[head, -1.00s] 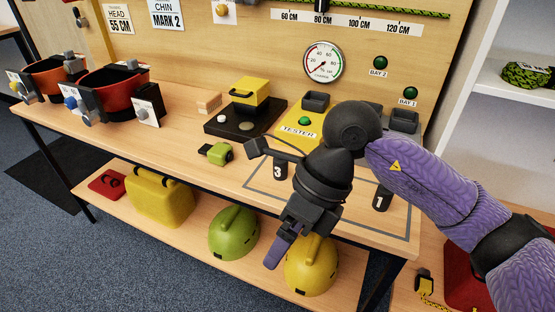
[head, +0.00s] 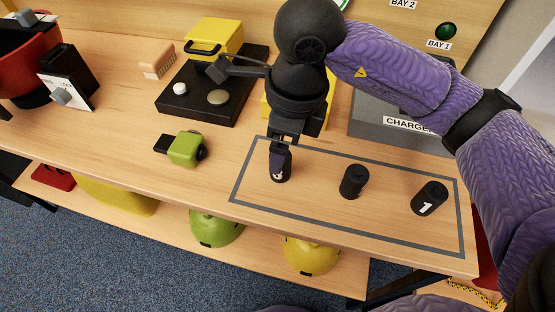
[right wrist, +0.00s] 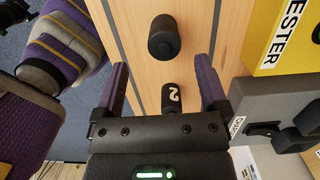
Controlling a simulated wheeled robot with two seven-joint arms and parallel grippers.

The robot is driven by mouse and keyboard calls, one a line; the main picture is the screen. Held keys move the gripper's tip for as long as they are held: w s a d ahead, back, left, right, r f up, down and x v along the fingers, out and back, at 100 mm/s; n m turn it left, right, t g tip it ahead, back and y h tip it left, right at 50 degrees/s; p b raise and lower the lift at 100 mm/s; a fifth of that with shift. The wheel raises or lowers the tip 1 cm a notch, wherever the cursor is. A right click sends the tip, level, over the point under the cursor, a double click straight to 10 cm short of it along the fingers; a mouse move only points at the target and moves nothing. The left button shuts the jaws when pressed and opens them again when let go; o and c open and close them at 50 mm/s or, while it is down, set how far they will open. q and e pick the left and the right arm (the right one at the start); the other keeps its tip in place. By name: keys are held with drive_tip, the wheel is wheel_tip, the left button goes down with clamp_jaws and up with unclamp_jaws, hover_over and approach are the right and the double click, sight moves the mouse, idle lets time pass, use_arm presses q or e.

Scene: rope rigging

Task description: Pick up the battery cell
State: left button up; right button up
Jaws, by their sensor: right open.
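Three black battery cells stand inside a grey outlined rectangle on the bench: cell 3 (head: 281,172), a middle cell (head: 354,182) and cell 1 (head: 429,198). In the right wrist view the right gripper (right wrist: 163,72) is open and empty. A dark cell (right wrist: 164,38) without a visible number lies beyond its fingertips, and the cell marked 2 (right wrist: 171,97) shows between the fingers. I cannot tell the height above them. My left gripper is not in view.
The grey charger (head: 372,124) stands behind the cells; the yellow tester (right wrist: 284,32) is beside it. A green device (head: 186,149) lies left of the outline. A black base (head: 205,100) with a yellow block stands behind that. The outlined area between cells is clear.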

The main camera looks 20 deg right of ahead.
drive_tip(key=f, duration=0.1)
drive_tip(key=f+b, duration=0.1)
drive_tip(key=f, duration=0.1)
drive_tip(key=f+b, duration=0.1)
drive_tip(key=f, duration=0.1)
drive_tip(key=shift+w+a, duration=0.15)
drive_tip(key=shift+w, duration=0.25)
drive_tip(key=shift+r, duration=0.2)
drive_tip(key=c, duration=1.2)
clamp_jaws()
